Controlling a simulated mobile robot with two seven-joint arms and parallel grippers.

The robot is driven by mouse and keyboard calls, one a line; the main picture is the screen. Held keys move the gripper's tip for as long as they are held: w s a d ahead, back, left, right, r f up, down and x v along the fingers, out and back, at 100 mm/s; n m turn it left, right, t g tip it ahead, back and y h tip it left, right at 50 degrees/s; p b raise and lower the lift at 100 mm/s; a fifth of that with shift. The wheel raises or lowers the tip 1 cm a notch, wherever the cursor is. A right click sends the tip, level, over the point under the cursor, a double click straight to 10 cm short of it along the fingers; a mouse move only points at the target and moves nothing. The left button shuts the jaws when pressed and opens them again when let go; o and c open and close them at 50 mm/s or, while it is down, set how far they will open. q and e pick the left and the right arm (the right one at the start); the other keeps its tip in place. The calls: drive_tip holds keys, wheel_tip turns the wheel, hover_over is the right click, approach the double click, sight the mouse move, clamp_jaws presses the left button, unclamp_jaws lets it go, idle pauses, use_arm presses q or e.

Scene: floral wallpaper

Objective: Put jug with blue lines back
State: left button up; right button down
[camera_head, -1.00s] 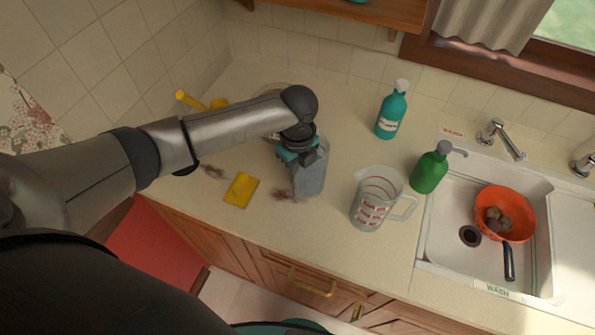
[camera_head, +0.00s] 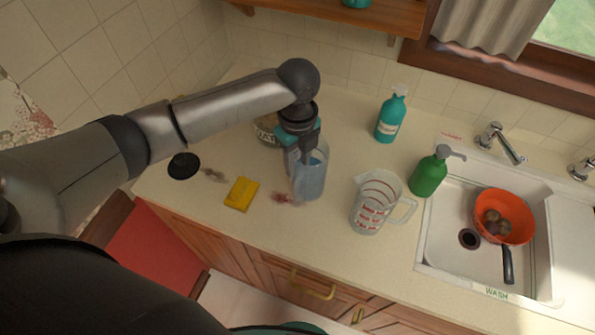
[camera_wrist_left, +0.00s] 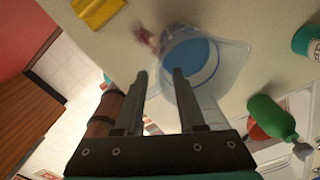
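A clear jug with a bluish tint (camera_head: 312,182) stands upright on the counter, left of the jug with red lines. Its own line markings are not clear in the head view. The left wrist view shows its round blue inside (camera_wrist_left: 192,62) from above. My left gripper (camera_head: 306,152) points down at the jug's back left rim. In the left wrist view its fingers (camera_wrist_left: 159,74) are apart, with the right finger overlapping the jug's near side. I cannot tell whether the fingers touch the jug. My right gripper is not in view.
The red-lined measuring jug (camera_head: 369,210) stands to the right. A yellow sponge (camera_head: 241,194), dark stains and a black disc (camera_head: 184,166) lie left. A lettered jar (camera_head: 266,130) is behind my gripper.

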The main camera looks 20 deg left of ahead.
use_arm(q)
wheel_tip(320, 180, up, 6)
idle(0.7)
